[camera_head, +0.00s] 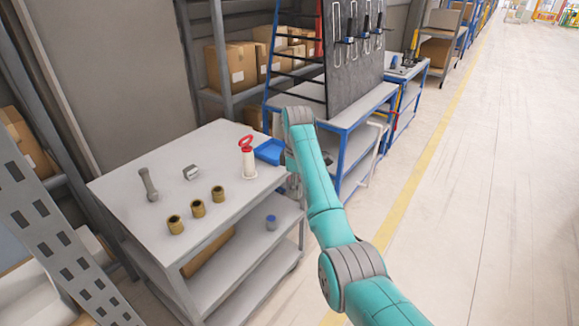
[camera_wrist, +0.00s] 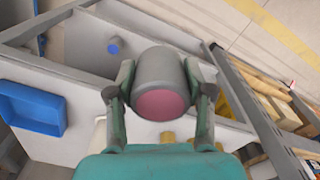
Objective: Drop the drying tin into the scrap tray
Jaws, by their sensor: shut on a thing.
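In the wrist view my gripper (camera_wrist: 160,80) is shut on the drying tin (camera_wrist: 160,68), a grey cylinder with a dull pink end facing the camera. The fingers press on its two sides. The scrap tray is a shallow blue tray (camera_head: 270,151) at the far right corner of the grey cart top in the head view. It also shows at the left of the wrist view (camera_wrist: 32,107), apart from the tin and empty as far as I can see. In the head view my arm hides most of my gripper and the tin.
The cart top (camera_head: 130,208) holds a red-handled white item (camera_head: 248,158) beside the tray, several brass cylinders (camera_head: 198,208), a grey bar (camera_head: 149,185) and a small grey block (camera_head: 190,173). A blue-topped item (camera_head: 271,222) stands on the lower shelf. A blue-framed bench (camera_head: 350,115) stands behind.

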